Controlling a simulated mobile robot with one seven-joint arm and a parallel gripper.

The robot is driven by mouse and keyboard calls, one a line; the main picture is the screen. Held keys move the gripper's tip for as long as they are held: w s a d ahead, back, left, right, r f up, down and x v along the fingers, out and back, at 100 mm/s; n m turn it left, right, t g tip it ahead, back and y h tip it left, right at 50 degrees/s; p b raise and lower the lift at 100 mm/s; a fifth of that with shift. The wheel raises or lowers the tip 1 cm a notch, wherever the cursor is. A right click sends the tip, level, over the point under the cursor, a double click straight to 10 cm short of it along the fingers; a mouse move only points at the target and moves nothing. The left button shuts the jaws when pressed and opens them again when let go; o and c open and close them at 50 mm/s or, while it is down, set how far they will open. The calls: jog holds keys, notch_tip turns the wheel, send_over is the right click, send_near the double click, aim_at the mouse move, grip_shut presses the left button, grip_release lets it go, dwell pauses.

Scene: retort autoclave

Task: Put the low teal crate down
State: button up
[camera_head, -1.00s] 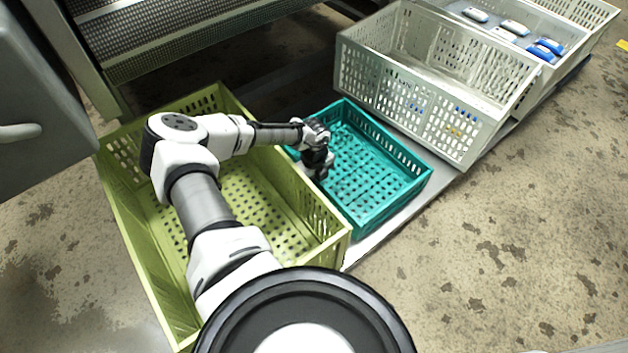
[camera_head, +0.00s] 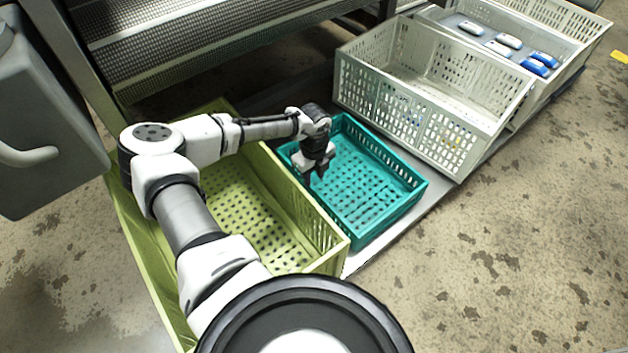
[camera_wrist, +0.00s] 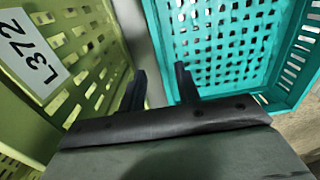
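The low teal crate (camera_head: 397,222) stands level on a grey base strip, between a green crate and a pale crate. It looks empty, with a perforated floor. My gripper (camera_head: 312,180) is above its left wall, on the side facing the green crate. In the wrist view the two dark fingers (camera_wrist: 161,80) are apart with nothing held between them. The teal crate (camera_wrist: 163,40) shows beyond them on the right, and its near wall is partly hidden by the right finger.
The taller green crate (camera_head: 318,230) stands close on the left, under my arm; its label (camera_wrist: 30,48) reads L372. A pale perforated crate (camera_head: 400,115) stands behind right. Blue and white items lie in a grey crate (camera_head: 455,22) beyond. Open floor is at right.

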jog(key=shift+r, duration=1.1)
